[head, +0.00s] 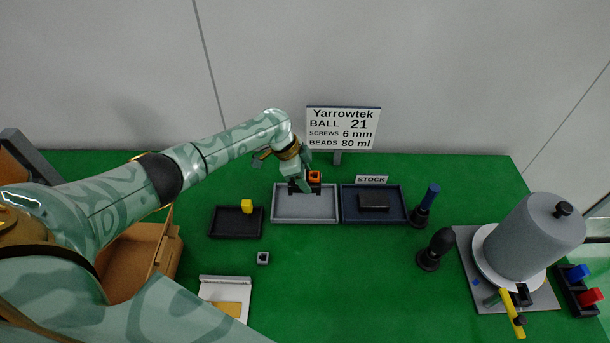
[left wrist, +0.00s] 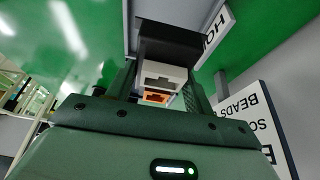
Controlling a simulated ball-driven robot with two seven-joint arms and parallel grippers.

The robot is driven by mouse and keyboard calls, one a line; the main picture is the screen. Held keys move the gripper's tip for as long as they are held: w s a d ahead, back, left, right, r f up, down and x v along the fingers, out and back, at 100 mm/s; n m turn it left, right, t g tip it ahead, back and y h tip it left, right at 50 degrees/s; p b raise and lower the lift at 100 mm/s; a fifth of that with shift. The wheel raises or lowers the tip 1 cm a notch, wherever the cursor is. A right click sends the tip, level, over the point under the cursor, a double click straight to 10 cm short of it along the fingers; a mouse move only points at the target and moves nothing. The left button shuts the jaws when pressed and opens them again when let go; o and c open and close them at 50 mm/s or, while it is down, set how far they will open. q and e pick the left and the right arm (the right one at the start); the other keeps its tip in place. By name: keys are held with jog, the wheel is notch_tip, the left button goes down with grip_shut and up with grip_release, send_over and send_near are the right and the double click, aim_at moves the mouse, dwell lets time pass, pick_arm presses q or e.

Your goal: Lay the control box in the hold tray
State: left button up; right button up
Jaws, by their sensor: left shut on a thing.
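My left gripper (head: 304,186) is shut on a small dark box with a grey face and an orange part, which I take for the control box (head: 314,176). In the left wrist view the control box (left wrist: 165,76) sits between the fingers, its black part beyond them. The gripper is over the light grey tray (head: 290,216), which I take for the hold tray. The wrist view shows the start of its label, "HO". Whether the box touches the tray is hard to tell. My right gripper is not in view.
A blue stock tray (head: 348,214) holding a dark block (head: 373,202) adjoins on the right. A sign (head: 343,128) stands behind. A grey cylinder (head: 535,236) stands right. The green table's front middle is clear.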

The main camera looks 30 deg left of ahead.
pick_arm(q)
notch_tip(320, 180, down, 7)
jog(key=b, duration=0.4)
jog(key=shift+b, duration=0.35)
jog(key=shift+f+b, duration=0.3)
jog(key=shift+f, duration=0.05)
jog(key=shift+f+b, duration=0.4)
jog(key=shift+f, duration=0.2)
jog(key=o, duration=1.2)
jog(key=shift+o, duration=0.2)
jog(key=p+v, duration=0.5)
jog(key=v, duration=1.1)
jog(key=shift+r+p, duration=0.15)
jog(key=shift+p, duration=0.15)
